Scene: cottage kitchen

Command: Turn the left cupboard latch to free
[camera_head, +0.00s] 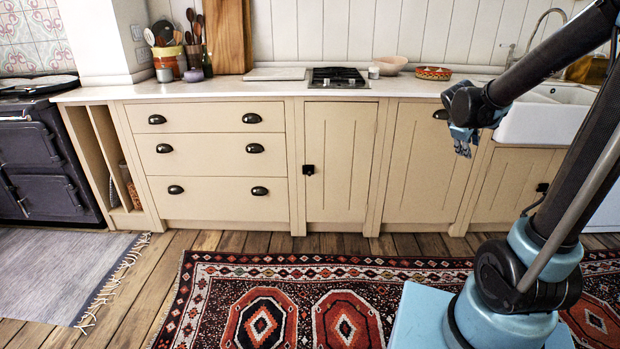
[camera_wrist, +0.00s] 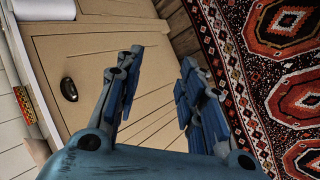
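The left cupboard latch (camera_head: 308,170) is a small black piece at the left edge of a cream cupboard door (camera_head: 341,155), in the head view. The door is shut. The latch is too small to tell which way it is turned, and it does not show in the wrist view. My gripper (camera_head: 463,142) hangs well to the right of it, in front of another cupboard front with a dark cup handle (camera_head: 440,114). In the wrist view my gripper (camera_wrist: 161,64) is open, its two blue fingers apart with nothing between them.
A second dark latch (camera_head: 542,187) is on the cupboard under the white sink (camera_head: 545,113). Drawers (camera_head: 215,161) with cup handles stand left of the left cupboard. The worktop (camera_head: 220,88) overhangs the fronts. A patterned rug (camera_head: 235,270) covers the floor, with clear space before the cupboards.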

